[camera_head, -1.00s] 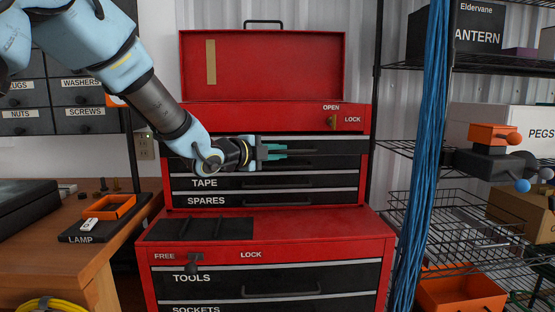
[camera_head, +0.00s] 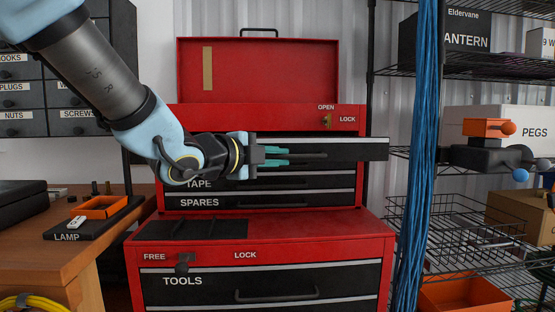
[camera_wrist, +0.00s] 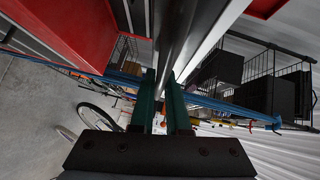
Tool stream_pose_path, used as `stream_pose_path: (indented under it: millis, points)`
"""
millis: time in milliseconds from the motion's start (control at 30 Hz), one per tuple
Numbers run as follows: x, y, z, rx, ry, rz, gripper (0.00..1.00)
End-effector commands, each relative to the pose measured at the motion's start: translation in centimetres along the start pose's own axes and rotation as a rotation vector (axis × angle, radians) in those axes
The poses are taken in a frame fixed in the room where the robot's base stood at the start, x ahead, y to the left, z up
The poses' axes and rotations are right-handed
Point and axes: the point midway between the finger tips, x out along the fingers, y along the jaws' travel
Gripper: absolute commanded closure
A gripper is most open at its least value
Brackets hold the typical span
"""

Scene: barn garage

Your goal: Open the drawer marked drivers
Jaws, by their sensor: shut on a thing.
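The upper red tool chest (camera_head: 270,117) has a dark drawer (camera_head: 360,148) above the drawers marked TAPE and SPARES. Its front stands out from the chest, wider than the drawers below. No label shows on its visible part; my gripper and arm cover the left of it. My gripper (camera_head: 279,156) reaches in from the left and its teal fingers are shut on the drawer's dark bar handle (camera_head: 312,155). In the wrist view the handle (camera_wrist: 176,38) runs between the two fingers (camera_wrist: 162,90).
A latch (camera_head: 326,121) near the OPEN and LOCK marks sits above the drawer. The lower chest has a FREE/LOCK lever (camera_head: 183,262) and a shut TOOLS drawer (camera_head: 340,285). Blue cables (camera_head: 424,190) hang before the wire shelves at right. A wooden bench (camera_head: 50,245) stands at left.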

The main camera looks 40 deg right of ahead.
Motion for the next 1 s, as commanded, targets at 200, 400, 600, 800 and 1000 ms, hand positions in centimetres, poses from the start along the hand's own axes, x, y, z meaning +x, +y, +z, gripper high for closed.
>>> stream_pose_path:
  millis: [200, 400, 600, 800, 1000]
  points:
    - [0.0, 0.1, 0.1, -0.001, -0.002, 0.002, 0.84]
    - [0.0, 0.0, 0.1, 0.000, -0.001, 0.001, 0.62]
    - [0.0, 0.0, 0.1, 0.000, 0.000, 0.001, 0.57]
    - [-0.8, 0.0, 0.1, 0.001, -0.002, 0.000, 0.57]
    - [-4.2, -0.1, 0.1, 0.004, -0.004, -0.001, 0.57]
